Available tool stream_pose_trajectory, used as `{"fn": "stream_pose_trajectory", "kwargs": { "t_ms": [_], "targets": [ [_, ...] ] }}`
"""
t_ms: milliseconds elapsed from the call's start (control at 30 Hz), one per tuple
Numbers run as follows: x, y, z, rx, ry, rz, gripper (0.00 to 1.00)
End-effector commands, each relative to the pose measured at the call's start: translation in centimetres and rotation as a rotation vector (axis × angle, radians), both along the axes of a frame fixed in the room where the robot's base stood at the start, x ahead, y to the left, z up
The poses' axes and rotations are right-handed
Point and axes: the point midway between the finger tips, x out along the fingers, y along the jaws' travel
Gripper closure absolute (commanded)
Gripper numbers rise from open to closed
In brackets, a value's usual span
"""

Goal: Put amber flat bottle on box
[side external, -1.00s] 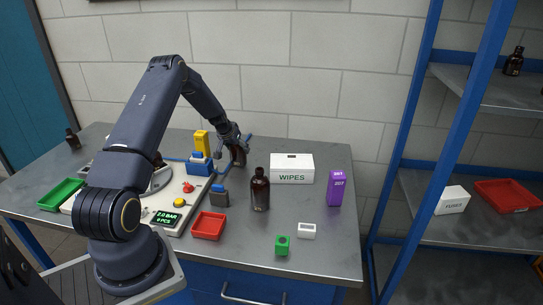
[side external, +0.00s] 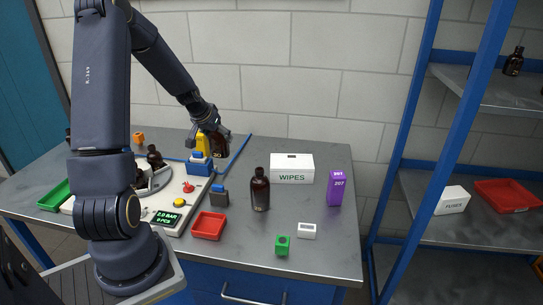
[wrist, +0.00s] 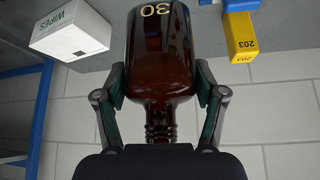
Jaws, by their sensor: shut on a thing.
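My gripper (side external: 216,132) is shut on an amber bottle (side external: 219,146) behind the yellow and blue blocks. In the wrist view the bottle (wrist: 158,50) is brown glass with "30" on it, gripped between both fingers (wrist: 158,88) near its shoulder. Its neck points toward the wrist. I cannot tell how flat it is. The white WIPES box (side external: 292,170) stands on the table to the right of my gripper, apart from it, and shows at upper left in the wrist view (wrist: 75,37). Another amber bottle (side external: 260,190) stands upright in front of the box.
A purple box (side external: 337,188) stands right of the WIPES box. A red tray (side external: 209,226), green block (side external: 282,245) and white block (side external: 307,230) are in front. A yellow block (side external: 203,143) and blue block (side external: 199,166) stand close to my gripper. A blue-framed shelf (side external: 455,180) is at right.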

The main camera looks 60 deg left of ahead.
Motion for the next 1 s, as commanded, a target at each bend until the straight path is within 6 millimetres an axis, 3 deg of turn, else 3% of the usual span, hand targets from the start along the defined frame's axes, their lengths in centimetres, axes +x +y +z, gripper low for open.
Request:
{"fn": "stream_pose_trajectory", "kwargs": {
  "t_ms": [67, 267, 500, 700, 867, 1000],
  "targets": [
    [-0.5, -0.3, 0.4, 0.003, 0.0, 0.018, 0.7],
    [2.1, -3.1, 2.3, 0.004, -0.003, -0.039, 0.7],
    [7.7, -9.9, 6.1, 0.004, -0.004, -0.204, 0.7],
    [10.2, -13.9, 7.6, 0.001, -0.001, -0.302, 0.7],
    [12.3, -14.1, 6.7, -0.001, 0.002, -0.322, 0.7],
    [15.7, -12.8, 4.9, 0.0, 0.002, -0.322, 0.7]
  ]
}}
